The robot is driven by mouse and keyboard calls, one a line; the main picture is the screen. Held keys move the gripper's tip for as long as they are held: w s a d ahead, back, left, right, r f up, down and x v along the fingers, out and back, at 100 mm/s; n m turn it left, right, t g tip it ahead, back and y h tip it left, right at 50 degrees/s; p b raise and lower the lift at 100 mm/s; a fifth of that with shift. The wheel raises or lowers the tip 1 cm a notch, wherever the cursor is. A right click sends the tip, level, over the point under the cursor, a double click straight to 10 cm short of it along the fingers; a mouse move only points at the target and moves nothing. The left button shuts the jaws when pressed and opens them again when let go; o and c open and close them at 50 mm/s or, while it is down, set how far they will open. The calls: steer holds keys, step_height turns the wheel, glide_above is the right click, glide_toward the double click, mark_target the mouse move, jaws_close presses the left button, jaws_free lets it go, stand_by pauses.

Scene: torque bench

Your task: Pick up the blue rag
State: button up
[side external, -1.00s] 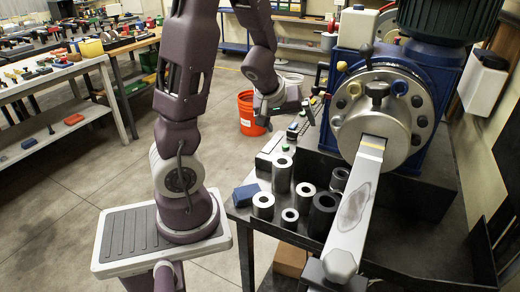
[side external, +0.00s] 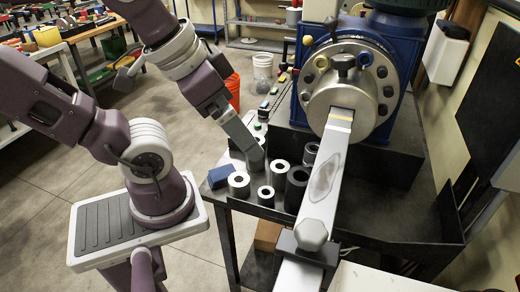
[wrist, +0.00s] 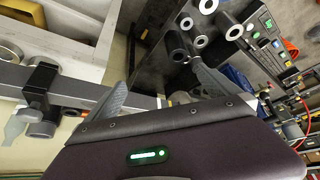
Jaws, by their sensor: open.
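The blue rag (side external: 221,176) is a small folded block on the left front corner of the dark bench in the side external view. My gripper (side external: 253,152) is above the bench, pointing down, to the right of and behind the rag in that view. One of its fingers overlaps a metal cylinder there; I cannot tell whether they touch. In the wrist view my gripper (wrist: 162,74) has its two fingers spread apart, with nothing held between them. A blue patch (wrist: 238,77) shows past the right finger; I cannot tell whether it is the rag.
Several hollow metal cylinders (side external: 239,184) stand beside the rag. A long metal bar (side external: 322,185) runs from the round chuck (side external: 347,90) toward the front. A row of coloured buttons (side external: 264,106) lies behind. An orange bucket (side external: 232,91) stands on the floor.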

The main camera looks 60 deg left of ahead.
steer(key=w+a+f+m+g+y, duration=0.2)
steer(key=w+a+f+m, duration=0.2)
steer(key=w+a, duration=0.3)
steer(key=m+g+h, duration=0.2)
steer(key=m+g, duration=0.2)
steer(key=m, duration=1)
glide_above(223, 174)
steer(key=f, duration=2.2)
steer(key=shift+s+d+f, duration=0.2)
steer(key=shift+s+f, duration=0.05)
steer(key=shift+f, duration=0.1)
steer(key=f, duration=0.6)
steer(key=shift+w+a+f, duration=0.1)
steer(key=shift+w+f, duration=0.1)
steer(key=shift+f, duration=0.2)
steer(key=c, duration=1.4)
steer(key=shift+a+r, duration=0.1)
steer(key=shift+r, duration=0.05)
